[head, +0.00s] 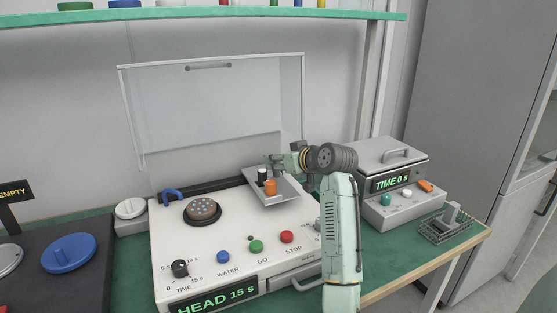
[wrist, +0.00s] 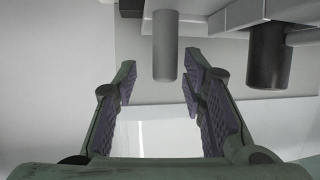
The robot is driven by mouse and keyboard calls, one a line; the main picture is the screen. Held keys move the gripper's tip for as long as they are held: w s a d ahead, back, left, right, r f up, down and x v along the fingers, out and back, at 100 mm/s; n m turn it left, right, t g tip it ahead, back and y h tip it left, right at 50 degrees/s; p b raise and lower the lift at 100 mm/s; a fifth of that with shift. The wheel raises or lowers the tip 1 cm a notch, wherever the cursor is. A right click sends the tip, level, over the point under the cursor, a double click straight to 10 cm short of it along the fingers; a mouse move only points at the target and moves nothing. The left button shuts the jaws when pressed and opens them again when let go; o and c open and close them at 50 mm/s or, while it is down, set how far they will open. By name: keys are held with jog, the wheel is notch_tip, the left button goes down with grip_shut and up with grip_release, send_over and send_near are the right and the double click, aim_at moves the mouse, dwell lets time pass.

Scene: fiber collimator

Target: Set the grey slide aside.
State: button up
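My gripper (wrist: 158,80) is open, its two dark padded fingers apart with nothing between the pads. In the wrist view a grey cylinder (wrist: 165,45) shows beyond the fingertips, in line with the gap. A black cylinder (wrist: 269,55) is to its right, outside the fingers. In the head view my gripper (head: 275,160) is over a tilted grey plate (head: 284,196) at the white machine. I cannot tell which part is the grey slide.
The white machine (head: 215,235) has a raised clear lid (head: 215,110) behind the plate. A grey box (head: 393,208) marked TIME 0 s and a wire rack (head: 448,228) holding a grey piece stand on the right. A dark unit with a blue knob (head: 69,253) is on the left.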

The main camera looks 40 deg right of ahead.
jog(key=d+v, duration=0.1)
jog(key=v, duration=1)
jog(key=shift+a, duration=0.4)
jog(key=shift+s, duration=0.1)
